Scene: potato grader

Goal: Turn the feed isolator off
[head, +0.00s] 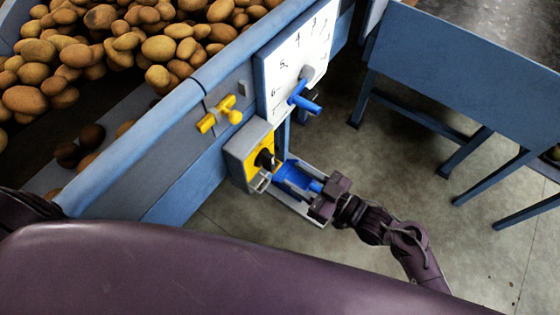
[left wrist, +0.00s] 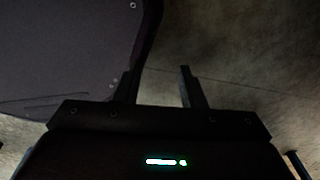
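The feed isolator is a grey box with a yellow face (head: 257,150) on the blue side of the machine. Its black rotary knob (head: 265,158) points out from the yellow face. My right gripper (head: 273,172) is at the knob, its fingers spread apart. Their tips reach to the lower right side of the box; I cannot tell whether they touch the knob. Blue shows between the fingers. In the left wrist view my left gripper (left wrist: 157,88) is open and empty. It is not clearly visible in the head view.
A white numbered dial plate (head: 297,62) with a blue lever (head: 304,98) stands just above the isolator. A yellow handle (head: 217,115) is to its left. Potatoes (head: 110,45) fill the upper left. A blue table (head: 470,75) stands right, with bare floor between.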

